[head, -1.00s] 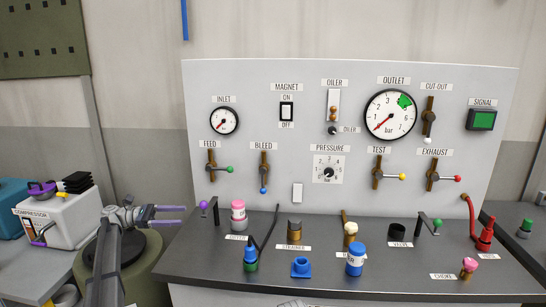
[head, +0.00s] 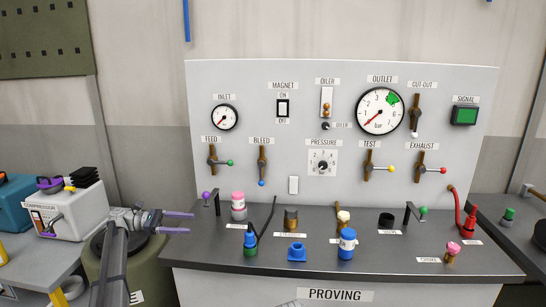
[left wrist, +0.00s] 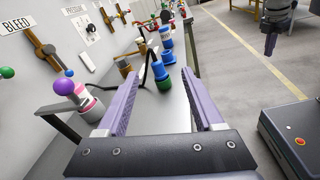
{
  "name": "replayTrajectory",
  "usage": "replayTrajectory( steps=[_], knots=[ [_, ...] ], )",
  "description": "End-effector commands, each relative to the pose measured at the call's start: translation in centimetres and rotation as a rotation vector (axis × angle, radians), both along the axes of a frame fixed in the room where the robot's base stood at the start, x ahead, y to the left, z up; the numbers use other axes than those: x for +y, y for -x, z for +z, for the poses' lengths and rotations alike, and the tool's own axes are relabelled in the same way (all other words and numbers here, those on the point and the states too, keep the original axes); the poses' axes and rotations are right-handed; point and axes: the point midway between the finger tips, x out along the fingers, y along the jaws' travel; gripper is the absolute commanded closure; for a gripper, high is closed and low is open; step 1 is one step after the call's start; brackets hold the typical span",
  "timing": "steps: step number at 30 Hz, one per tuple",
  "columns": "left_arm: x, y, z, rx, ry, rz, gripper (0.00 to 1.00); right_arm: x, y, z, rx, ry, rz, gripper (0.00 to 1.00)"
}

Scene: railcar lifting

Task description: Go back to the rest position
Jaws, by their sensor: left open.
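My left gripper (head: 184,222) is open and empty, with its two purple fingers apart, at the left end of the proving bench (head: 225,256).
A pale panel (head: 260,80) with gauges and valve levers rises behind the bench. Blue (head: 347,245), pink (head: 238,205) and other small parts stand on the bench. A white compressor (head: 75,215) is at the left. Open floor (left wrist: 235,60) lies right of the bench.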

Motion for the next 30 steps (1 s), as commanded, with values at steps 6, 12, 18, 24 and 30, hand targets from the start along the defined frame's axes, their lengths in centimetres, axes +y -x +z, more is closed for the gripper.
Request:
replayTrajectory(
  steps=[6, 12, 18, 24, 30],
  knots=[
    [-4.6, 1.8, -1.7, -0.040, -0.090, -0.039, 0.31, 0.0, 0.0, 0.2, 0.000, 0.000, 0.000, 1.00],
    [-10.7, 4.9, -4.4, -0.117, -0.234, -0.114, 0.31, 0.0, 0.0, 0.6, 0.000, 0.000, 0.000, 1.00],
    [-19.5, 12.3, -9.1, -0.288, -0.487, -0.298, 0.31, 0.0, 0.0, 1.2, 0.000, 0.000, 0.000, 1.00],
    [-25.9, 24.4, -14.7, -0.607, -0.828, -0.678, 0.31, 0.0, 0.0, 2.1, 0.000, 0.000, 0.000, 1.00],
    [-25.8, 33.4, -17.2, -0.925, -1.077, -1.121, 0.31, 0.0, 0.0, 2.7, 0.000, 0.000, 0.000, 1.00]
  ],
)
